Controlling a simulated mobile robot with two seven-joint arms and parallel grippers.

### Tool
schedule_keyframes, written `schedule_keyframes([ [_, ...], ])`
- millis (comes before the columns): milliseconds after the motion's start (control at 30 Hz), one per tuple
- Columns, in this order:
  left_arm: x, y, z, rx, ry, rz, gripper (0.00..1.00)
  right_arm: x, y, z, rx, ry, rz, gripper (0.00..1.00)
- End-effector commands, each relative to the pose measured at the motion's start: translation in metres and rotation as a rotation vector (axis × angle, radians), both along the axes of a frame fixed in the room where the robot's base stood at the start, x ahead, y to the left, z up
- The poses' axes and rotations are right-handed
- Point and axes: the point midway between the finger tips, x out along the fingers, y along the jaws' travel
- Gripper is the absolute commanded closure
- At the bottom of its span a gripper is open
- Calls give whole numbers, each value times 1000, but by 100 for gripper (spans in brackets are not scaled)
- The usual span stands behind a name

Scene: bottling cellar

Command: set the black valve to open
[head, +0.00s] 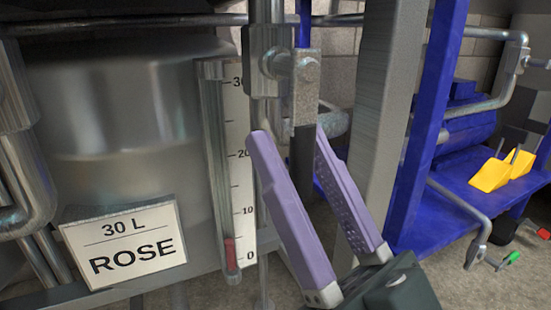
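The black valve has a grey metal body and stem (292,66) on the upright pipe. Its lever (303,150) hangs straight down, with a metal upper part and a black lower grip. My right gripper (290,138) comes up from the lower right with two purple fingers spread apart. The black grip shows between the fingers, and its lower end is partly hidden by them. I cannot tell whether either finger touches it. My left gripper is not in view.
A steel tank (130,110) with a "30 L ROSE" sign (125,241) and a level gauge (238,165) stands at the left. A grey post (378,110) and a blue frame (428,130) stand close on the right. Yellow pieces (492,174) lie beyond.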

Motion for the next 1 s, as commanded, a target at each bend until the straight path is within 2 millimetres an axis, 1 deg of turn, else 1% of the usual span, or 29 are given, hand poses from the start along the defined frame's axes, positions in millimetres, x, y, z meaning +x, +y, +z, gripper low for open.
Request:
schedule_keyframes([
  [33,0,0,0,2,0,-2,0,0,0,0,0,-1,-1,54],
  [100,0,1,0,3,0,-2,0,0,0,0,0,-1,-1,49],
  [300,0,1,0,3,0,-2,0,0,0,0,-1,-2,-1,49],
  [400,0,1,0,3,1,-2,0,-3,-2,-4,-1,-1,-1,49],
  [533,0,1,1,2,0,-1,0,-15,-9,-18,-3,3,-1,49],
  [700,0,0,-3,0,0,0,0,-36,-22,-45,-3,3,-1,49],
  [833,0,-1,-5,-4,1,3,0,-50,-30,-61,-3,2,-1,49],
  [1000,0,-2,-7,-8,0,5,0,-59,-35,-70,-2,0,-1,49],
])
